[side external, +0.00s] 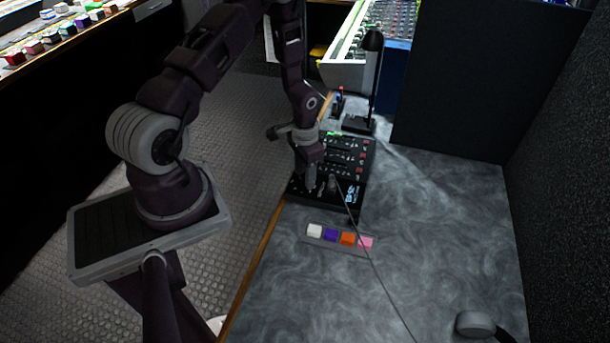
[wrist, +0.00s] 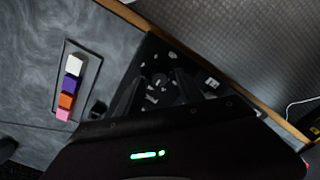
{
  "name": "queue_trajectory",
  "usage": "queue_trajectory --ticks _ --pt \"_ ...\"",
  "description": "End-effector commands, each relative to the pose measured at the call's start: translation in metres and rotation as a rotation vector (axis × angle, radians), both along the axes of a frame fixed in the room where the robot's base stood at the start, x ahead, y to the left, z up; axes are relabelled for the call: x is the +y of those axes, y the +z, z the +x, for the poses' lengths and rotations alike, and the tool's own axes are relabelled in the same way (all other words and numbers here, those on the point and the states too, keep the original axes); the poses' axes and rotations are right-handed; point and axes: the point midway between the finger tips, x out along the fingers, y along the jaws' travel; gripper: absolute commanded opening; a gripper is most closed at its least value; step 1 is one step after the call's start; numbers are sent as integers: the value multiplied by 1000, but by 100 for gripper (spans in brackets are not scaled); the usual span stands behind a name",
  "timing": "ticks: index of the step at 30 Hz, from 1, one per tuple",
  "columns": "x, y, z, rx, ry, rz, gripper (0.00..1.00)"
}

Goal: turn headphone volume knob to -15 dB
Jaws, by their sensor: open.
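The black control panel (side external: 353,208) lies on the grey desk, with white markings on its near part. My gripper (side external: 312,186) is over the near left part of this panel, pointing down. In the wrist view, a small dark round knob (wrist: 159,80) with white marks around it shows between the two fingers of my gripper (wrist: 156,92). The fingers are apart, one on each side of it. I cannot tell whether they touch it. The knob's pointer and its dB setting are too small and dark to read. In the side view my gripper hides the knob.
A row of white, purple, orange and pink buttons (side external: 338,236) sits in front of the panel. A thin cable (side external: 375,265) runs from the panel across the desk. A tall dark microphone (side external: 373,80) stands behind.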

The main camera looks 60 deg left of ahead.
Motion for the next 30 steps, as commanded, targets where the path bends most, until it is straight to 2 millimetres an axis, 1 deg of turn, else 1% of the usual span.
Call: queue_trajectory --ticks 3,6,9,12,18,20,22,23,24,26,27,29,30 --pt "1 27 1 -5 0 2 44" --pt "1 46 1 -4 0 2 44" --pt "0 58 0 -2 0 1 44" --pt "0 62 0 -1 0 1 44" --pt "0 62 0 -1 0 1 44" --pt "0 67 2 -5 -1 6 44" --pt "-2 89 7 -21 -5 30 44" --pt "-5 104 10 -32 -7 45 44" --pt "-10 131 13 -53 -8 70 44" --pt "-23 176 14 -89 -6 106 44" --pt "-34 206 10 -115 -4 126 44" --pt "-53 248 0 -161 2 147 44" --pt "-67 275 -10 -195 6 154 44"
